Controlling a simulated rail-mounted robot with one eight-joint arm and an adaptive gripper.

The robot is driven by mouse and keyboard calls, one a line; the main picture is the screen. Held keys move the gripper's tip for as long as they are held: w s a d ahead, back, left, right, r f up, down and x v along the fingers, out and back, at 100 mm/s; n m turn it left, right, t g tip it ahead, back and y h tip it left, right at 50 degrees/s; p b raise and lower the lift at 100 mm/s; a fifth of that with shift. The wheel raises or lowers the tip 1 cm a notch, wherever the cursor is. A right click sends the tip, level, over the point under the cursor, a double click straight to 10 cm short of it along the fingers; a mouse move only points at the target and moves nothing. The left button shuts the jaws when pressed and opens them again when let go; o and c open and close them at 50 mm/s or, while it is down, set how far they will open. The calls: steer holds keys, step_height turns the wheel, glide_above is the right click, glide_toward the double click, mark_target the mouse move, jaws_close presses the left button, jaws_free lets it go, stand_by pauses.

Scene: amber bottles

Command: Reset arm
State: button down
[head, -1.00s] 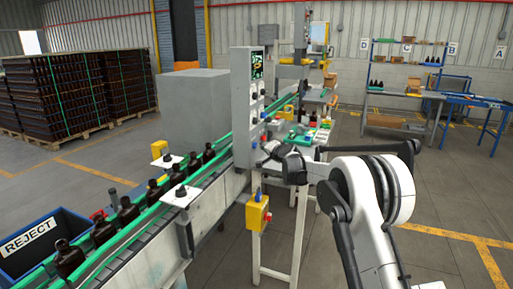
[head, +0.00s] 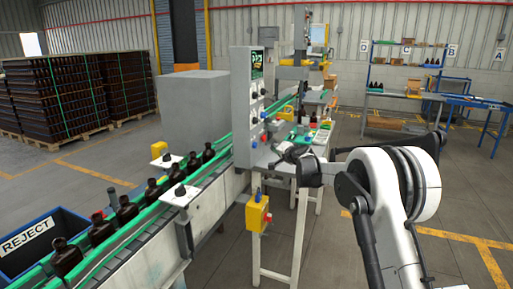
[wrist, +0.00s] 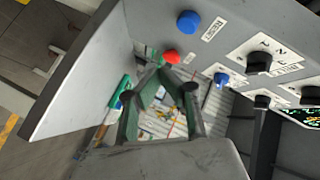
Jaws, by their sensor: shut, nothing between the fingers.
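My gripper (head: 283,160) is in front of the grey control cabinet, near its right side and above the workbench. In the wrist view its two dark green fingers (wrist: 160,72) come together at their tips, shut and empty. My white arm reaches in from the lower right of the head view. The control panel (wrist: 222,45) with buttons and knobs lies beyond and to the right of the fingers in the wrist view. I cannot tell the exact gap between fingertips and panel.
Amber bottles (head: 127,210) stand in a row on the green-railed conveyor (head: 130,245). A blue REJECT bin (head: 35,240) is at the left. The cluttered workbench (head: 320,140) is behind. Floor at the right is open.

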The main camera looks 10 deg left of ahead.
stand_by(0.3)
steer(key=s+d+r+n+g+h, duration=0.1)
steer(key=s+d+r, duration=0.2)
steer(key=s+r, duration=0.25)
steer(key=s+d+r+n+g, duration=0.1)
steer(key=s+d+r, duration=0.35)
steer(key=s, duration=0.25)
steer(key=s+d+r+n+g+h, duration=0.15)
steer(key=s+d, duration=0.25)
steer(key=s, duration=0.5)
steer(key=s+d+r+t+h, duration=0.1)
steer(key=s+d+r, duration=0.2)
steer(key=s, duration=0.7)
steer(key=s+d+f+g+h, duration=0.1)
steer(key=s+d+f, duration=0.3)
steer(key=s, duration=0.8)
steer(key=s+d+f+n+g+h+b, duration=0.1)
steer(key=s+d+f, duration=0.4)
steer(key=s, duration=0.7)
steer(key=s+d+f+g+h, duration=0.1)
steer(key=s+d+f, duration=0.4)
steer(key=s, duration=0.7)
steer(key=shift+s+f+n+h, duration=0.25)
steer(key=shift+n+h, duration=0.1)
steer(key=shift+h, duration=0.5)
steer(key=c, duration=2.4)
jaws_free()
steer(key=shift+c, duration=0.2)
